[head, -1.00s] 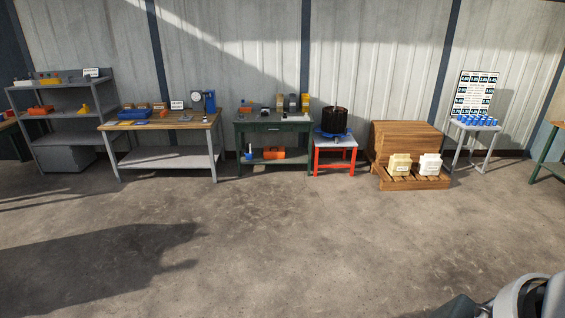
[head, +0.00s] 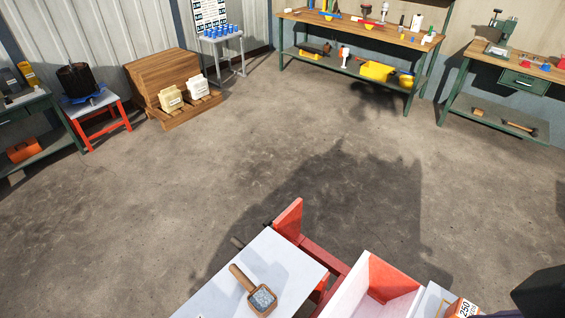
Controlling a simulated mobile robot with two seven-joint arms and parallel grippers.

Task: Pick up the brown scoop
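The brown scoop (head: 241,277) lies on a white tabletop (head: 218,289) at the bottom middle of the head view. It has a straight handle pointing up and left and a squarish head with a brown rim. The head holds a light grey, grainy material. Nothing touches the scoop except the surface under it. Neither of my grippers can be made out in this view.
A red stand with a red and white open bin (head: 392,277) is right of the white tabletop. A label reading 250 (head: 464,309) and a dark shape (head: 543,294) are at the bottom right. Workbenches (head: 361,33) line the far wall. The concrete floor (head: 250,160) between is clear.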

